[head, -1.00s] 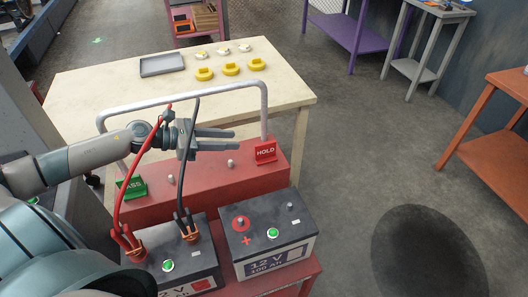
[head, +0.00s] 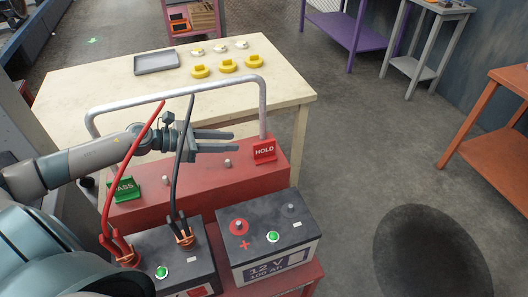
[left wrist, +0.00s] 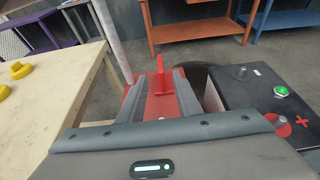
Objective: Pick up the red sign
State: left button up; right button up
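The red sign (head: 264,151), marked HOLD, stands upright at the right end of the red cart's upper ledge (head: 215,178) in the head view. In the left wrist view the red sign (left wrist: 159,75) shows edge-on, beyond and between my fingertips. My left gripper (head: 234,141) is open and empty, pointing right toward the sign and a short way left of it. In the left wrist view its two fingers (left wrist: 160,80) are apart. My right gripper is not in view.
A green PASS sign (head: 124,189) stands at the ledge's left end. A grey handle bar (head: 180,92) arches over the ledge. Two batteries (head: 272,238) sit in front, with red and black cables (head: 181,150) rising near my arm. A pale table (head: 110,90) stands behind.

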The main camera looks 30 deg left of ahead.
aim_at(263, 142)
pick_arm(q)
jog(key=p+x, duration=0.5)
jog(key=x, duration=0.6)
jog(key=shift+r, duration=0.1)
jog(key=shift+w+d+f, duration=0.25)
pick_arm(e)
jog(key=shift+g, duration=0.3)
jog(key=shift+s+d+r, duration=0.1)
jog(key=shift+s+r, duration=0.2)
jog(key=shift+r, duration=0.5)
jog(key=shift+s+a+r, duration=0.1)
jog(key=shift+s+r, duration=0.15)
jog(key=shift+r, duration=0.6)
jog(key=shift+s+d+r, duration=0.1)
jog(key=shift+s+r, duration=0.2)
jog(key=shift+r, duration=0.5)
pick_arm(q)
jog(key=shift+w+d, duration=0.1)
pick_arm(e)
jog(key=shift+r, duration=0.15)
